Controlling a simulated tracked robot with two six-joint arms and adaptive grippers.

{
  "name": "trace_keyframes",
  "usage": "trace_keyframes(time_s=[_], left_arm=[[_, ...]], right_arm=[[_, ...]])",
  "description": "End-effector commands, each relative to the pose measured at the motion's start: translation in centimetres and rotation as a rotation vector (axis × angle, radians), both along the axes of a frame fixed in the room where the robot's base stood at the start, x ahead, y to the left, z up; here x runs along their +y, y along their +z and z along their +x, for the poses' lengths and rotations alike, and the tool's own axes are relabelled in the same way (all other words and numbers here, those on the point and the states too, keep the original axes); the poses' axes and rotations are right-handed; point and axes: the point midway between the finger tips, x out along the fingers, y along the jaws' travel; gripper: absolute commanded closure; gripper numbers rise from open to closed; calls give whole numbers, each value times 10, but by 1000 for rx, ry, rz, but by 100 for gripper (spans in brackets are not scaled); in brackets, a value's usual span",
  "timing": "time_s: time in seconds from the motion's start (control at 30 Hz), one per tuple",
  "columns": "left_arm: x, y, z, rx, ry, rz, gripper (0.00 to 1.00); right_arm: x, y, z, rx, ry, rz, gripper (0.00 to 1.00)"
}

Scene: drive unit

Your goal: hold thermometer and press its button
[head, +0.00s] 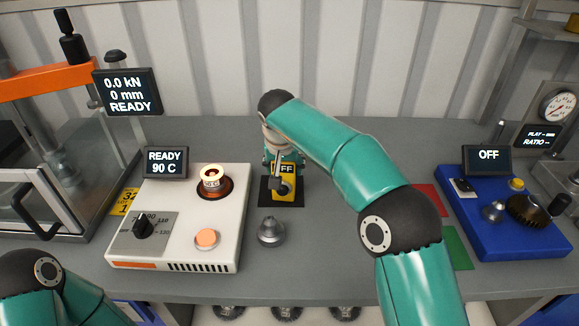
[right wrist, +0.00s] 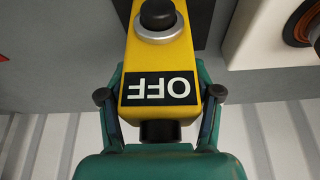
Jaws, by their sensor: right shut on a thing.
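The thermometer (head: 284,186) is a yellow hand-held device with a dark display reading OFF. It stands over a black patch (head: 267,196) on the bench in the head view, partly hidden by my right gripper (head: 280,164). In the right wrist view the thermometer (right wrist: 160,60) fills the middle, its display upside down and a round black button (right wrist: 158,14) in a silver ring near the top edge. My right gripper (right wrist: 158,110) is shut on it, one finger on each side. My left arm shows at the lower left of the head view, but its gripper is out of view.
A white heater unit (head: 228,240) reading READY 90 C stands left of the thermometer. A grey metal cone-shaped part (head: 271,232) stands just in front. A blue unit (head: 490,229) and red and green mats lie at the right. A press (head: 40,85) stands at far left.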

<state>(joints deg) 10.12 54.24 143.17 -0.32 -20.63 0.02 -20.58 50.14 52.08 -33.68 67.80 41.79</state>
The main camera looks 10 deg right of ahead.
Motion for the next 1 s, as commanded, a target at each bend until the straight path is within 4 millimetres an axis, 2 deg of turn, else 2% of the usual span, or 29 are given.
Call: trace_keyframes(time_s=[0.03,0.37,0.4,0.53,1.0], left_arm=[[0,0,0,0,0,0,100],[0,-1,0,0,0,0,100],[0,-1,0,0,0,0,100],[0,0,0,0,0,0,100],[0,0,0,0,0,0,100]], right_arm=[[0,-5,-1,11,-1,-1,100],[0,-6,-2,14,-1,-1,100],[0,-7,-2,16,0,-2,30],[0,-6,-2,14,0,-2,9],[1,5,-3,4,0,0,7]])
